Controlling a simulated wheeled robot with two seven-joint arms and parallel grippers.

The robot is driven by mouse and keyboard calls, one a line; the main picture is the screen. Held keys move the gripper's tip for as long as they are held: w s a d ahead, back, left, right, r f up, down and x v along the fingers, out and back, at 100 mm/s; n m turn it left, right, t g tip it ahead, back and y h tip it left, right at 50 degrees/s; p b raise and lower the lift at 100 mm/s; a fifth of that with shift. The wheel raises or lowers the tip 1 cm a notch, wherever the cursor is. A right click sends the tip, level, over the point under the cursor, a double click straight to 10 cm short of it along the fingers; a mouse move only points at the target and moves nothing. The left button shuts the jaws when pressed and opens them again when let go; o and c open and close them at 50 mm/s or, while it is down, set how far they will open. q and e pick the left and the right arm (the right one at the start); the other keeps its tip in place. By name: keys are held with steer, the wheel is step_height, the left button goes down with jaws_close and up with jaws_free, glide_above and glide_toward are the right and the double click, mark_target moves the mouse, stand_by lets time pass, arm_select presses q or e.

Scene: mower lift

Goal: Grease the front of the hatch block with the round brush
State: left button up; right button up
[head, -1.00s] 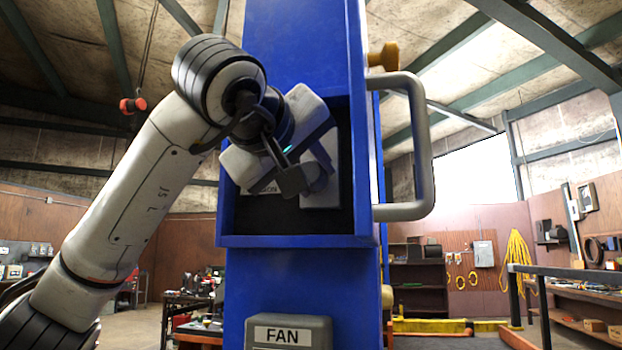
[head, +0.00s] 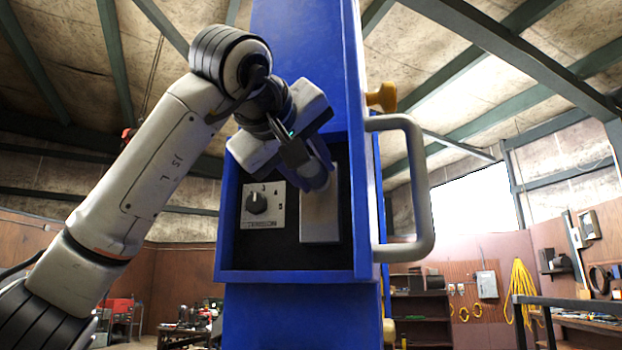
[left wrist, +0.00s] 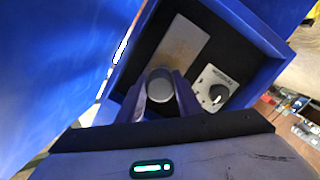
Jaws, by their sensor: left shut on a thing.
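My left gripper (head: 318,172) is at the open recess (head: 230,230) in the blue column, its fingers pointing in. In the left wrist view its fingers (left wrist: 161,90) are shut on a round grey thing (left wrist: 160,84), which looks like the round brush seen end-on; its bristles are not clear. A flat grey block (head: 320,215), apparently the hatch block, stands upright in the recess behind the fingers. It shows in the left wrist view (left wrist: 178,48), just beyond the held thing. I cannot tell whether they touch. The gripper hides the block's upper part. My right gripper is not seen.
A tension dial (head: 257,203) sits left of the block in the recess. A grey handle (head: 420,190) and a yellow knob (head: 382,97) stick out on the column's right side.

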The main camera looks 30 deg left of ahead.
arm_select(q)
steer(key=shift+r, duration=1.75)
steer(key=shift+f+b, duration=4.6)
steer(key=shift+f, duration=2.55)
steer(key=shift+a+r+p, duration=0.1)
steer(key=shift+a+p, duration=0.05)
steer(key=shift+p, duration=0.15)
step_height(320, 180, up, 4)
steer(key=p, duration=0.4)
steer(key=shift+s, duration=0.15)
step_height(320, 180, up, 3)
steer(key=p, duration=0.4)
steer(key=shift+r, duration=0.1)
steer(key=shift+r+p, duration=0.4)
steer(key=shift+r, duration=3.05)
steer(key=shift+f, duration=0.1)
steer(key=shift+f+b, duration=4.8)
steer(key=shift+f, duration=2.2)
